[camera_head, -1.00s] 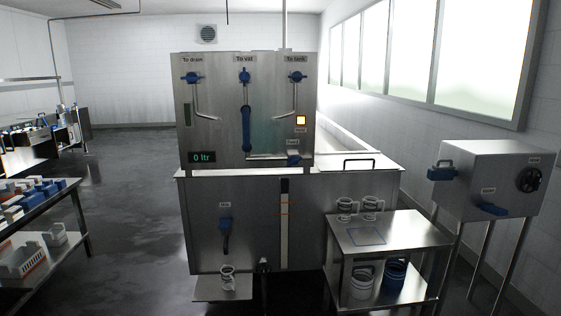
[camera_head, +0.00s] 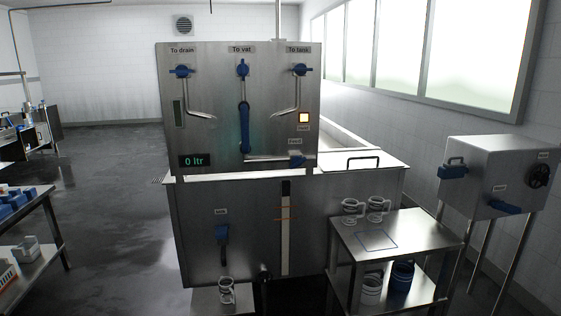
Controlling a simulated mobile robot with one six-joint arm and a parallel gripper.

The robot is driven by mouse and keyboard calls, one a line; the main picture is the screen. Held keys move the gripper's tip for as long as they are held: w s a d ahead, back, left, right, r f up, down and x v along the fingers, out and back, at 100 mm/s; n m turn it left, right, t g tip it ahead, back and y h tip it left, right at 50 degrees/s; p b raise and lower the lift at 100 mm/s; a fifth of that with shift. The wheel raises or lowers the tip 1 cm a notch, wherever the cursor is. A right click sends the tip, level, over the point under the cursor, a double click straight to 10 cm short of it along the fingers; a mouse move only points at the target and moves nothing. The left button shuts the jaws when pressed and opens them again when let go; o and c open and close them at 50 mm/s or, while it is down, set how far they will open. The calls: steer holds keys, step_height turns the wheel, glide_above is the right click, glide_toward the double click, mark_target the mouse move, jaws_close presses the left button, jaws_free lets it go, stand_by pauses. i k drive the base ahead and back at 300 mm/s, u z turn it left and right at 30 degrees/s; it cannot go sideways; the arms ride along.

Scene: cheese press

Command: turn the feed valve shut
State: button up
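The feed valve (camera_head: 297,159) is a small blue handle at the lower right of the steel control panel (camera_head: 222,110). It sits at the right end of a short horizontal pipe (camera_head: 265,158), under a small label that seems to read "Feed". Its handle looks roughly level, in line with the pipe, but it is too small to be sure. Nothing covers it. My gripper is not in view.
Blue valves sit above on the panel, with a lit button (camera_head: 303,118) and a "0 ltr" display (camera_head: 197,160). A steel table (camera_head: 408,233) with jugs and a steel box (camera_head: 497,160) on legs stand right, shelves (camera_head: 50,235) left. Floor between shelves and vat is clear.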

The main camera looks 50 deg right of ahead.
mark_target(296, 160)
steer(key=i, duration=1)
steer(key=z, duration=0.8)
steer(key=i, duration=0.8)
steer(key=z, duration=0.5)
